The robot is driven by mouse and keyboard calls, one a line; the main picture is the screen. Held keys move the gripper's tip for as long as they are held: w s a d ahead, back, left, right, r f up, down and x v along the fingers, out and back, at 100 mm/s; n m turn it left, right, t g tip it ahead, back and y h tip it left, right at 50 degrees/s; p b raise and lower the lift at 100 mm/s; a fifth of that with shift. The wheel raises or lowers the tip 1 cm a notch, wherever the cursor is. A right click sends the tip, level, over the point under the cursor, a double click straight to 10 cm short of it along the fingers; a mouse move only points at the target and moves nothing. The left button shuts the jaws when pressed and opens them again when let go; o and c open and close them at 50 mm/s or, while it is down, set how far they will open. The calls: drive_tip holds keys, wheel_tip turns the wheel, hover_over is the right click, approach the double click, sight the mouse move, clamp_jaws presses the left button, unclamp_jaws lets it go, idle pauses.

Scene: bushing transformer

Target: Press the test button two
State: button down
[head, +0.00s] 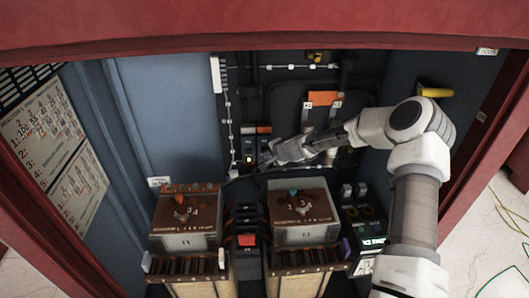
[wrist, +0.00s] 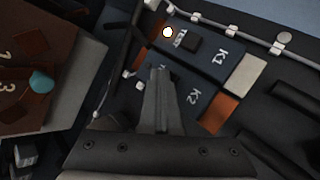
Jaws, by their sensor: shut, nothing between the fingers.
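My gripper (wrist: 160,75) is shut and empty, its fingertips together over the dark K2 module (wrist: 192,97). In the head view my gripper (head: 268,155) reaches left to the small relay panel at the back of the cabinet. The K2 label shows right of the fingers, and a partly covered label shows beside the tips. The second test button is not clearly visible; the fingertips cover that part of the module. I cannot tell whether the tips touch it. The neighbouring K1 module (wrist: 215,60) has a lit white lamp (wrist: 168,32) and a dark square button (wrist: 190,42).
An orange block (wrist: 219,113) and a white block (wrist: 246,75) sit at the modules' right ends. A grey cable (wrist: 235,35) runs along K1's upper side. Two brown-topped transformers (head: 186,208) (head: 300,204) stand below my gripper. Cabinet walls (head: 160,110) enclose the space.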

drive_tip(key=shift+s+b, duration=0.7)
drive_tip(key=shift+s, duration=0.15)
drive_tip(key=s+b, duration=0.3)
drive_tip(key=s, duration=0.2)
idle(0.6)
